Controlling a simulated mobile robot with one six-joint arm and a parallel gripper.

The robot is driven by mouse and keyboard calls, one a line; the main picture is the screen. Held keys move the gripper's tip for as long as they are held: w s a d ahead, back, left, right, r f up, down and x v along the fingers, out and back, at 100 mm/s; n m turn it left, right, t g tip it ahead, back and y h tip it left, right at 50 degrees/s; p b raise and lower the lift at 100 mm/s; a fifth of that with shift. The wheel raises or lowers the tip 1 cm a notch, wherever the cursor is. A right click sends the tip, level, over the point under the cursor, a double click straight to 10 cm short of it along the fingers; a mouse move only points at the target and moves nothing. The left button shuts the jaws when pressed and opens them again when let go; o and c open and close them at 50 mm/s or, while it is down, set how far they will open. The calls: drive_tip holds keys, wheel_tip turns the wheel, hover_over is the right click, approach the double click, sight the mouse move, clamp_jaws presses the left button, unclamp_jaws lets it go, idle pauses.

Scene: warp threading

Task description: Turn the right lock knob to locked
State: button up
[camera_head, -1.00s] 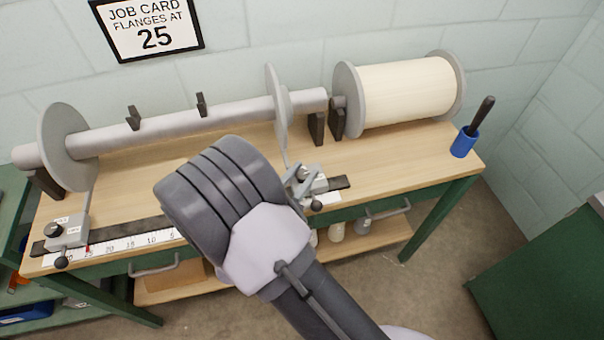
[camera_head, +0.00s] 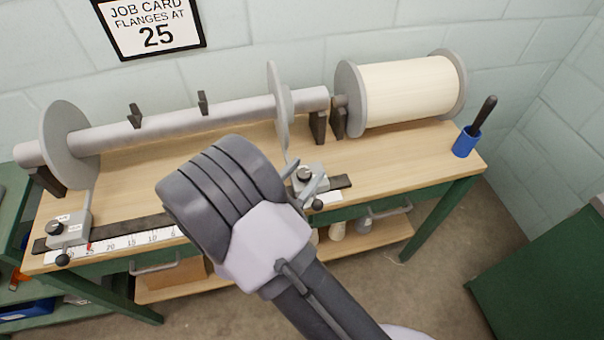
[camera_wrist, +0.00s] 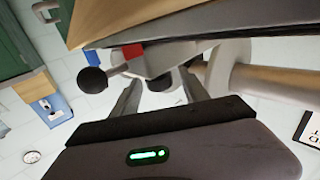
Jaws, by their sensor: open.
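The right lock knob (camera_head: 305,174) is dark and round and sits on top of the grey right carriage (camera_head: 318,182), on the rail at the front of the bench. My gripper (camera_head: 303,181) is open around or just above this knob, with one finger on each side. In the wrist view the knob (camera_wrist: 161,82) shows dark between the open fingertips, in front of the pale carriage body. I cannot tell whether a finger touches it. The knob's pointer and the carriage's label are not readable.
A black ball handle (camera_wrist: 92,80) sticks out beside the carriage, near a red mark. The left carriage (camera_head: 68,230) stands by the white scale (camera_head: 130,243). The flanged beam (camera_head: 180,122), a spool (camera_head: 405,90) and a blue holder (camera_head: 465,142) stand behind and right.

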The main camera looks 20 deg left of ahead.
drive_tip(key=p+v, duration=0.5)
drive_tip(key=v, duration=1.2)
drive_tip(key=shift+s, duration=0.15)
